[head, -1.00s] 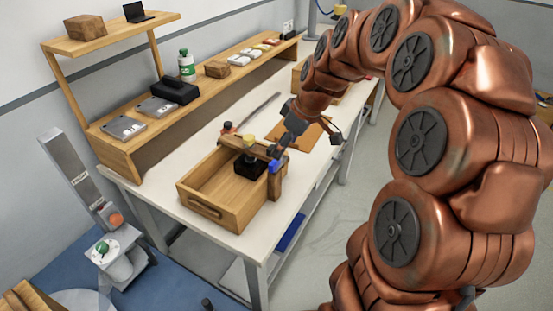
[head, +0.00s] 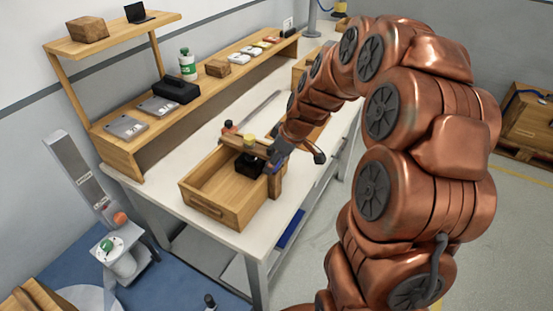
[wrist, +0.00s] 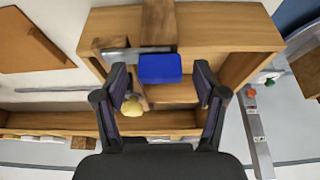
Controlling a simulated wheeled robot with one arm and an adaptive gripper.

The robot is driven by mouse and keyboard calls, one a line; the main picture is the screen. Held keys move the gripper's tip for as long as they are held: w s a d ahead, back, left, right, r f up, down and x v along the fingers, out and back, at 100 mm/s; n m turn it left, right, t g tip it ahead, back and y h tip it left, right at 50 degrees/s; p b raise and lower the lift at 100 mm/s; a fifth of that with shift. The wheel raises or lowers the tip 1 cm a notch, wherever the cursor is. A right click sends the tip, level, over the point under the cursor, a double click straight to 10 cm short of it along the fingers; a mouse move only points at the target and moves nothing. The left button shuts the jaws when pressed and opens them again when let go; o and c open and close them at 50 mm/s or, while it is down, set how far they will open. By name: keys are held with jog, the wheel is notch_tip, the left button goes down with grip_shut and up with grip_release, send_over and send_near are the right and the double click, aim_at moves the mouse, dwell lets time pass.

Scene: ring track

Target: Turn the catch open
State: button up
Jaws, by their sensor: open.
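The catch shows in the wrist view as a blue block (wrist: 160,68) on a grey metal bar (wrist: 122,54) at a wooden post and beam (wrist: 158,22). My gripper (wrist: 160,74) is open, with one finger on each side of the blue block. The block sits between the fingertips in the picture; I cannot tell whether they touch it. In the head view my gripper (head: 274,158) is at the right end of the beam over the wooden box (head: 220,208), and it mostly hides the catch.
A black piece with a yellow top (head: 249,142) stands at the box's inner end; the yellow part also shows in the wrist view (wrist: 135,106). A red-topped post (head: 229,126) stands beside the box. A shelf (head: 185,105) runs behind. The white bench (head: 165,178) is clear in front.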

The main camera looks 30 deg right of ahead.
jog(key=shift+c, duration=0.3)
jog(key=c, duration=1.1)
